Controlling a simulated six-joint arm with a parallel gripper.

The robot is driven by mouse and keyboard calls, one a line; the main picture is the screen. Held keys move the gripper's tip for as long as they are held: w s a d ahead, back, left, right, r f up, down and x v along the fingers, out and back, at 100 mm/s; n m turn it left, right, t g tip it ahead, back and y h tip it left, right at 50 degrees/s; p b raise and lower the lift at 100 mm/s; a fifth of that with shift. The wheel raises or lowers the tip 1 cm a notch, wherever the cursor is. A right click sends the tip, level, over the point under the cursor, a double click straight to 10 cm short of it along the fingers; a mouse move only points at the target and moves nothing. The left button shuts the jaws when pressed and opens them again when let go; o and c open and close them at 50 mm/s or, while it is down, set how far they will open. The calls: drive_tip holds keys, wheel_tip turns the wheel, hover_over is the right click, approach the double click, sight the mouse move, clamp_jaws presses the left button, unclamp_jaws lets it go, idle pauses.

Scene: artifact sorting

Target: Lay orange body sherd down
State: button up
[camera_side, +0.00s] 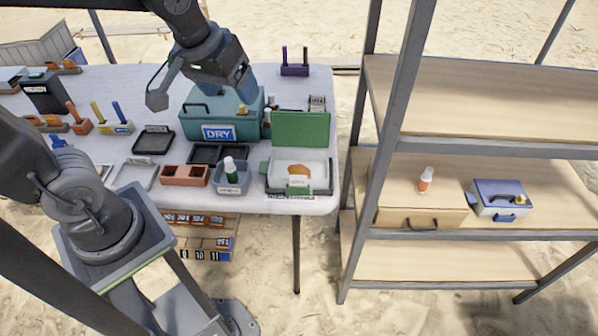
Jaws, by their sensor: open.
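The orange body sherd (299,170) lies in a white-lined box (275,184) with a green lid (300,129) standing open behind it. The box is at the front right of the table. A small pale label or card sits at the box's front, just below the sherd. My gripper (243,88) is up and to the left of the sherd, over the teal box marked DRY (190,131). It is open and apart from the sherd. Its fingertips are small and hard to make out against the teal box.
A shelf rack (388,165) stands to the right, with a bottle (425,180) and a blue-lidded case (499,205).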

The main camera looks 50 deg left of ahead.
drive_tip(key=w+f+n+g, duration=0.2)
drive_tip(key=w+f+n, duration=0.25)
drive_tip(key=w, duration=0.45)
drive_tip(key=n+g+y, duration=0.1)
drive_tip(key=n+g, duration=0.1)
drive_tip(key=n, duration=0.5)
approach(300, 172)
wheel_tip(300, 172, down, 2)
drive_tip(key=shift+w, duration=0.1)
drive_tip(key=shift+a+f, duration=0.2)
drive_tip(key=shift+f, duration=0.8)
drive_tip(key=shift+a+f, duration=0.15)
drive_tip(key=shift+f, duration=0.9)
drive_tip(key=shift+a+f, duration=0.2)
drive_tip(key=shift+f, duration=0.8)
